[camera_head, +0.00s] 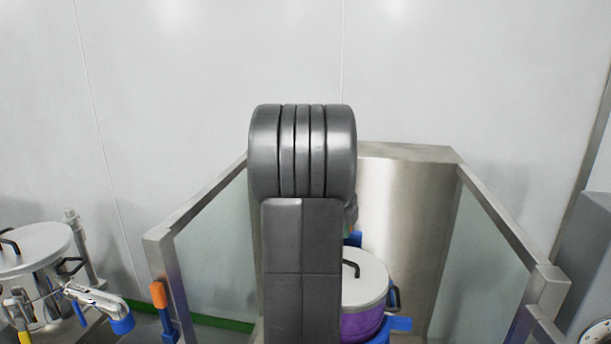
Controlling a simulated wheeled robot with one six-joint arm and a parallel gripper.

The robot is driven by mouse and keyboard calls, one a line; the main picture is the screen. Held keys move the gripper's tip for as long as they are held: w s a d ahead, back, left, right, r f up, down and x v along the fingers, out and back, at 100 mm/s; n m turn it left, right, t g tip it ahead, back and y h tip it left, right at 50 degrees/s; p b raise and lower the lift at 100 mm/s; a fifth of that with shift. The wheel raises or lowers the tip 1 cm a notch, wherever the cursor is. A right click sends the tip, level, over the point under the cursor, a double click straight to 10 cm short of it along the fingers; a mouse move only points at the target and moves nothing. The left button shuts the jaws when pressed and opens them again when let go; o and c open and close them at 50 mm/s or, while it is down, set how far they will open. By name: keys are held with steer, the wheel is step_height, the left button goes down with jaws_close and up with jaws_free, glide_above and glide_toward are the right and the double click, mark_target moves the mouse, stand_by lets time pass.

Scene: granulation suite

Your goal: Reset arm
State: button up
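My arm stands upright in the middle of the head view, with a dark grey ribbed joint at its top and a flat dark link below it. My gripper is not visible; the arm's own links may hide it. Nothing held by it can be seen.
Behind my arm is a frame with glass side panels and a steel back panel (405,210). A lidded pot with a purple band (362,322) stands inside, partly hidden. A steel lidded vessel (35,250) is at left. An orange-and-blue handle (160,297) is by the left post. A grey box (588,265) stands at right.

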steer(key=f, duration=0.3)
steer(key=w+f, duration=0.1)
steer(key=f, duration=0.2)
steer(key=d+f, duration=0.1)
steer(key=f, duration=0.2)
steer(key=shift+w+f+p, duration=0.1)
steer(key=shift+w+p, duration=0.15)
steer(key=shift+p, duration=0.15)
steer(key=shift+r, duration=0.25)
